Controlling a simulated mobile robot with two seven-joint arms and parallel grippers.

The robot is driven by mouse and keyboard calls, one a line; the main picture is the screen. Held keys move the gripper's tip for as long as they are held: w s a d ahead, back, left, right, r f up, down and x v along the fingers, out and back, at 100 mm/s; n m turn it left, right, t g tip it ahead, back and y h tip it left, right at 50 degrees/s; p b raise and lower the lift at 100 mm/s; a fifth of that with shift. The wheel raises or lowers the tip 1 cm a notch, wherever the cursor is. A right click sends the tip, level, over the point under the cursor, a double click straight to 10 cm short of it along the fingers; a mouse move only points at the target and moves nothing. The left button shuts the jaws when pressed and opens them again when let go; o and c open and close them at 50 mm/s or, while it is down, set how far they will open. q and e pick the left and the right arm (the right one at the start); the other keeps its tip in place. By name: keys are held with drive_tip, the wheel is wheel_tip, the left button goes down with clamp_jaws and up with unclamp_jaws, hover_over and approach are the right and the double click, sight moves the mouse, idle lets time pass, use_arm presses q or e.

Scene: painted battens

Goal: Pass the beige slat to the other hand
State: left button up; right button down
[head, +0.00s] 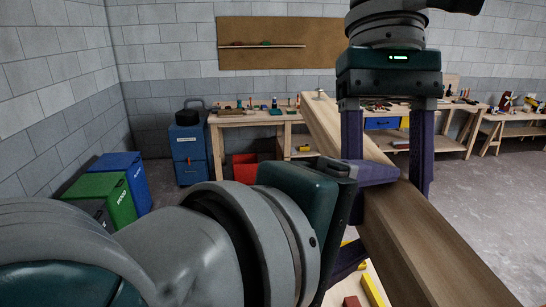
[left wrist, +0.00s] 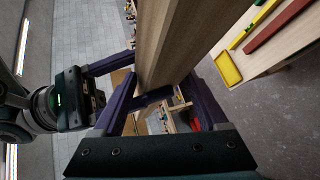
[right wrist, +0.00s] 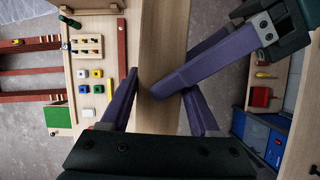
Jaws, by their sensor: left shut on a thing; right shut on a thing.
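The beige slat (head: 418,240) is a long wooden batten, held in the air and slanting from the back middle to the lower right in the head view. It also shows in the left wrist view (left wrist: 172,40) and the right wrist view (right wrist: 162,35). My right gripper (head: 388,168) comes down from above, with one finger on each side of the slat, shut on it. My left gripper (head: 374,212) reaches in from the left and is shut on the same slat, close to the right gripper. My left gripper's lower finger is partly hidden behind the slat.
A near table (left wrist: 275,55) carries a yellow tray (left wrist: 228,68) and red and yellow battens; coloured blocks (right wrist: 90,80) show in the right wrist view. Workbenches (head: 245,117), a blue cabinet (head: 188,150) and green and blue bins (head: 108,190) stand farther back. Open floor lies at right.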

use_arm(q)
drive_tip(key=shift+w+r, duration=0.1)
drive_tip(key=shift+r, duration=0.35)
clamp_jaws()
use_arm(e)
drive_tip(key=shift+f, duration=0.1)
use_arm(q)
drive_tip(key=shift+d+r, duration=0.1)
drive_tip(key=shift+r, duration=0.05)
use_arm(e)
drive_tip(key=c, duration=0.5)
unclamp_jaws()
drive_tip(key=o, duration=0.4)
use_arm(q)
drive_tip(key=shift+f, duration=0.2)
use_arm(e)
drive_tip(key=shift+o, duration=0.3)
use_arm(q)
drive_tip(key=shift+f, duration=0.15)
